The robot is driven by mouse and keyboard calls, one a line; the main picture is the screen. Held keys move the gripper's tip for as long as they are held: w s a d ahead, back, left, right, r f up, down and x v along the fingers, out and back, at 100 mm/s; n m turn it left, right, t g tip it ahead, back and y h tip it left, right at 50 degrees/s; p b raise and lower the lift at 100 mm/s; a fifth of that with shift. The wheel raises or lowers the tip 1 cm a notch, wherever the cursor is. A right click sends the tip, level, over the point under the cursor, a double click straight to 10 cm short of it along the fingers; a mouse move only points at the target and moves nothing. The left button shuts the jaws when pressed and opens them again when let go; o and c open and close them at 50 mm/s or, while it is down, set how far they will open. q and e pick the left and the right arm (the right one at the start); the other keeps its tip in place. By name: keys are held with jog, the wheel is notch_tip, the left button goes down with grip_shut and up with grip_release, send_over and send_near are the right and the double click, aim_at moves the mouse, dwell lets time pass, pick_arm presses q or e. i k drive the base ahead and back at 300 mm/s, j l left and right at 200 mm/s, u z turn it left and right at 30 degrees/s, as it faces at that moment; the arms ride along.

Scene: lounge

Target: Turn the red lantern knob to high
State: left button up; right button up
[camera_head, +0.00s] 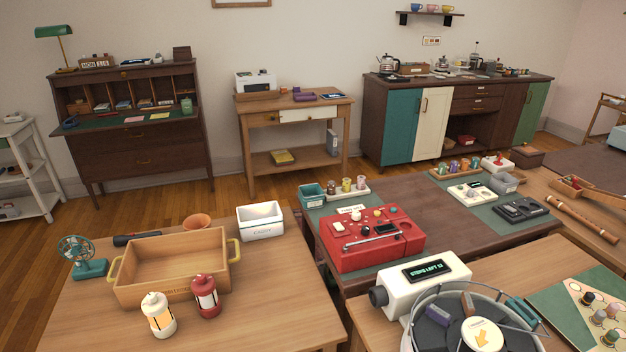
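The red lantern (206,301) stands upright on the near-left wooden table (255,318), in front of the wooden crate with yellow handles. It has a red top, a red base and a pale middle that looks unlit. Its knob is too small to make out, so its setting cannot be told. A white lantern (158,318) stands just left of it, with a warm orange glow in its middle. Neither of my grippers shows in this view.
The empty wooden crate (172,286) is close behind both lanterns. A teal fan (83,258), an orange-brown cone (197,222) and a white bin (261,222) are also on this table. Bare tabletop lies to the right of the red lantern.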

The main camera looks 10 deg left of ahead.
aim_at(201, 279)
jog(key=u, duration=1.2)
jog(key=z, duration=0.2)
jog(key=k+j, duration=0.05)
